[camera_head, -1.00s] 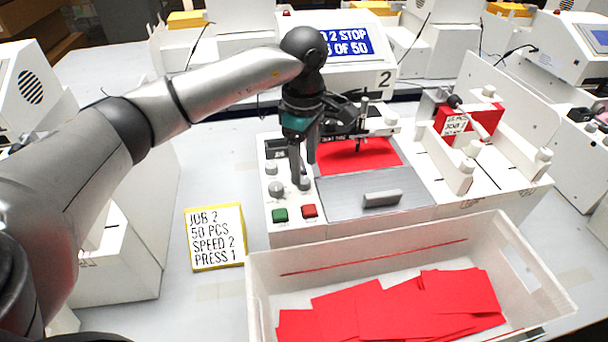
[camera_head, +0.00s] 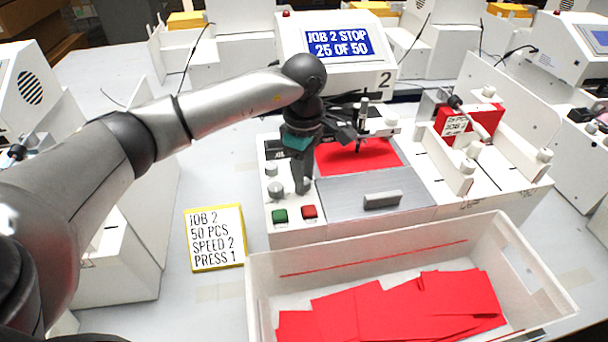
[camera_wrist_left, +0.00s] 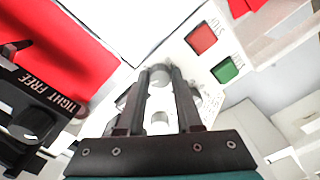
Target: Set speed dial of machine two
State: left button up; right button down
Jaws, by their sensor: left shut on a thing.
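Machine two (camera_head: 340,228) is a white unit with a grey plate, a red sheet under its pen and a screen (camera_head: 340,42) reading "JOB 2 STOP 25 OF 50". My left gripper (camera_head: 303,187) points down at its control panel. In the left wrist view its fingers (camera_wrist_left: 161,75) are shut on a pale round dial (camera_wrist_left: 159,77); its label and setting cannot be read. In the head view the gripper hides this dial. Other knobs (camera_head: 276,189) stand to its left. A card (camera_head: 215,237) reads "JOB 2, 50 PCS, SPEED 2, PRESS 1". My right gripper is not in view.
A green button (camera_head: 280,215) and a red button (camera_head: 309,211) sit just in front of the gripper. A white bin (camera_head: 262,290) with red sheets stands at the front. A guide stand (camera_head: 510,120) with a red piece is on the right.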

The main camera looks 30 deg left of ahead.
pick_arm(q)
grip_shut()
jog(key=n, duration=0.4)
jog(key=shift+n, duration=2.3)
jog(key=o, duration=0.7)
grip_release()
